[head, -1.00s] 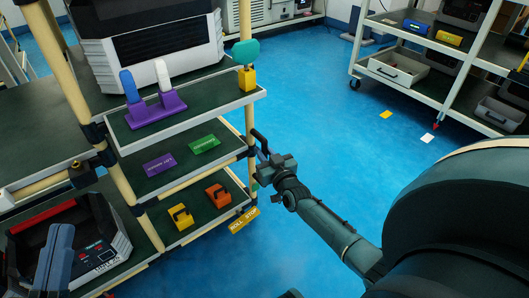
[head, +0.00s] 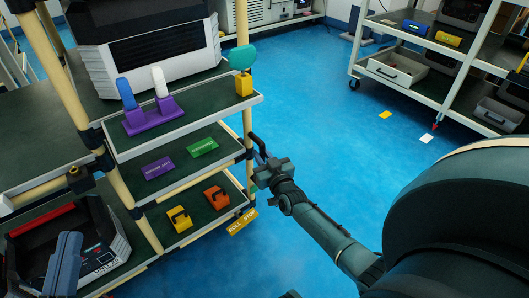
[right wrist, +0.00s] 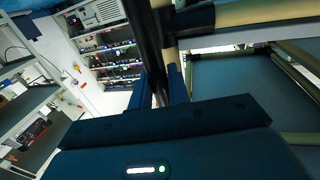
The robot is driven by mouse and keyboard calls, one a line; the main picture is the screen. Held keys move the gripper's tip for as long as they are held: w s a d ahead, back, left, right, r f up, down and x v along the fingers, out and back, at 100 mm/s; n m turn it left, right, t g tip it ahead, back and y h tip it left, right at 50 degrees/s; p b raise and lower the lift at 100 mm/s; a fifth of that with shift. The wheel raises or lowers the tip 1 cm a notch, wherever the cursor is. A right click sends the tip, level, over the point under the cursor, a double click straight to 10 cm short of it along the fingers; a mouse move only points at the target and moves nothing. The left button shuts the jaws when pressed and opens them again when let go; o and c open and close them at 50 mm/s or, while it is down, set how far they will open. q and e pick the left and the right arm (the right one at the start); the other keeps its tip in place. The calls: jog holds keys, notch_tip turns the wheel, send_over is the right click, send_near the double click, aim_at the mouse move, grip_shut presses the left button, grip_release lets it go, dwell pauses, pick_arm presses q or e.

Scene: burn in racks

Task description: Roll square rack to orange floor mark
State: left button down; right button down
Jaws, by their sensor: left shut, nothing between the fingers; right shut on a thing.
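The rack (head: 187,144) with cream posts and green shelves stands close on the left and fills that side of the head view. My right gripper (head: 262,163) is shut on a dark handle at the rack's right corner post. In the right wrist view its fingers (right wrist: 167,88) close around a dark upright bar (right wrist: 152,45); the contact is partly hidden. My left gripper (head: 66,262) is shut and empty, over the rack's lower left part.
A grey wheeled rack (head: 398,90) with bins stands at the back right. Blue floor (head: 320,100) between the racks is clear. Several loose items, including a purple holder (head: 154,117), stand on the near rack.

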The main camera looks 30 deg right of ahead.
jog(key=shift+s+a+y, duration=0.15)
jog(key=shift+a+y, duration=0.25)
jog(key=shift+a, duration=0.75)
jog(key=c, duration=1.8)
grip_release()
jog(key=o, duration=0.3)
jog(key=shift+d, duration=0.3)
pick_arm(q)
jog(key=shift+s+f+n, duration=0.25)
jog(key=shift+f+n, duration=0.05)
jog(key=shift+f, duration=0.15)
pick_arm(e)
jog(key=shift+o, duration=0.7)
jog(key=shift+d, duration=0.15)
pick_arm(q)
jog(key=shift+y, duration=0.4)
